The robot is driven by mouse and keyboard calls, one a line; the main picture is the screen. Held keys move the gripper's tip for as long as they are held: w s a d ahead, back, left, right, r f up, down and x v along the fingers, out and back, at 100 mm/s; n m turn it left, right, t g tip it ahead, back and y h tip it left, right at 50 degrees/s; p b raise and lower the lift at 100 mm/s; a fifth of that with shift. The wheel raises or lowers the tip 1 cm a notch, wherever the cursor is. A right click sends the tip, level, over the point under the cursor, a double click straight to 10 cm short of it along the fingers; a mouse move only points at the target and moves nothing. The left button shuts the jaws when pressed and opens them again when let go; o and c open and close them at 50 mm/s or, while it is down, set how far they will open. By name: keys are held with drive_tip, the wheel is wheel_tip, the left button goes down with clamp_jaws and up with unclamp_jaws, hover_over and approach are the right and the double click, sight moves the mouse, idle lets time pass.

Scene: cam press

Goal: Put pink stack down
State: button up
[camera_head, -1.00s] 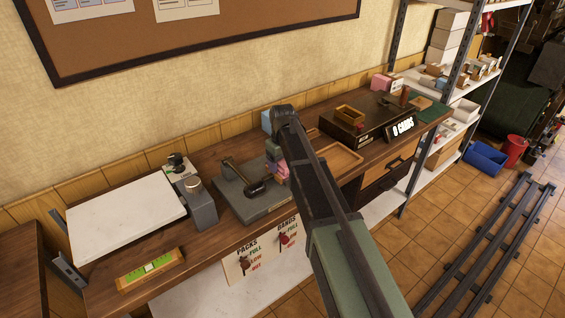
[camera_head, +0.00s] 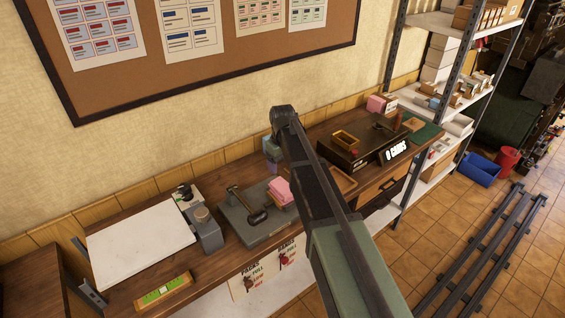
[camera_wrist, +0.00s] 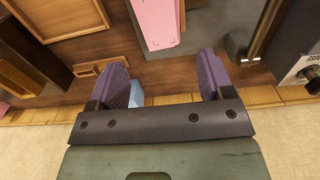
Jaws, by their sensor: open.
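The pink stack (camera_head: 281,189) lies at the right end of the grey press base (camera_head: 240,232), partly hidden by my arm in the head view. In the wrist view the pink stack (camera_wrist: 157,20) is at the top middle, beyond the fingertips. My gripper (camera_wrist: 163,75) is open, with its two purple finger pads apart and nothing between them. In the head view the gripper is mostly hidden behind my arm.
A black-headed lever (camera_head: 250,205) lies over the press base. Left are a grey block (camera_head: 207,230) and a white board (camera_head: 140,243). A light-blue item (camera_wrist: 137,93) shows between the fingers, farther off.

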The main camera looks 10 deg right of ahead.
drive_tip(key=s+m, duration=0.4)
drive_tip(key=s, duration=2.2)
drive_tip(key=shift+m, duration=0.4)
